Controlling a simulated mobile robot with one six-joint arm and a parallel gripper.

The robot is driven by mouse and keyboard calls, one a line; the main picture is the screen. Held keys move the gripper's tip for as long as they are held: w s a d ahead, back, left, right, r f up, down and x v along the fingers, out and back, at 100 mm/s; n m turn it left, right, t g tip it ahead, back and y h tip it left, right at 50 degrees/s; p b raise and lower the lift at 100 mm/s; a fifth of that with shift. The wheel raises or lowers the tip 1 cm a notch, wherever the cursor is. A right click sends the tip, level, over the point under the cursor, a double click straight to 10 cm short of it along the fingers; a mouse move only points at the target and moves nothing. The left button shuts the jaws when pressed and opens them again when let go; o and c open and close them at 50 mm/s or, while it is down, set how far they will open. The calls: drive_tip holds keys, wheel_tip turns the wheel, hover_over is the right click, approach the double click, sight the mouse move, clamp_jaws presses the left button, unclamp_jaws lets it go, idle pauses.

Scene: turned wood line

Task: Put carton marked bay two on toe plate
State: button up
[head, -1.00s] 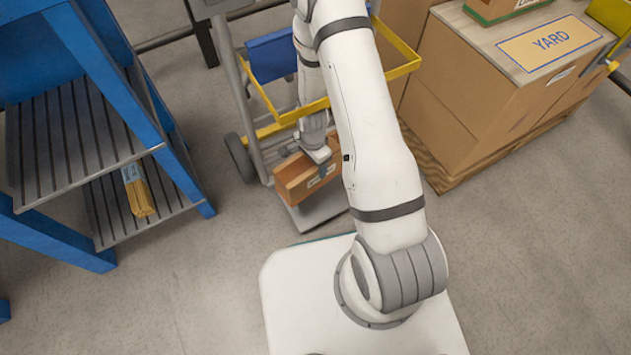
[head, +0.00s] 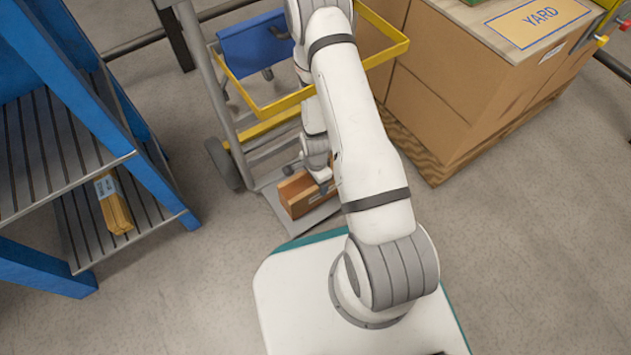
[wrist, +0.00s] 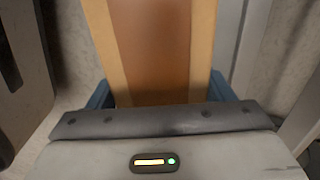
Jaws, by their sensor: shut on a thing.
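An open-topped brown carton (head: 296,196) is low at the foot of a hand truck, over its grey toe plate (head: 316,218). I cannot tell whether its underside touches the plate. My gripper (head: 320,182) is shut on the carton, reaching down from above. In the wrist view the carton (wrist: 165,50) fills the space between the blue fingertips of my gripper (wrist: 162,95). No bay marking is readable on the carton. My arm hides part of the toe plate and the carton's right end.
A blue rack (head: 150,165) with a yellow packet (head: 114,207) stands at left. Large boxes on a pallet, with a YARD sign (head: 537,22), stand at right.

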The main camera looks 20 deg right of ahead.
drive_tip(key=shift+f, duration=0.15)
drive_tip(key=o, duration=1.2)
wheel_tip(320, 180, up, 12)
drive_tip(key=p, duration=0.5)
drive_tip(key=shift+p, duration=0.35)
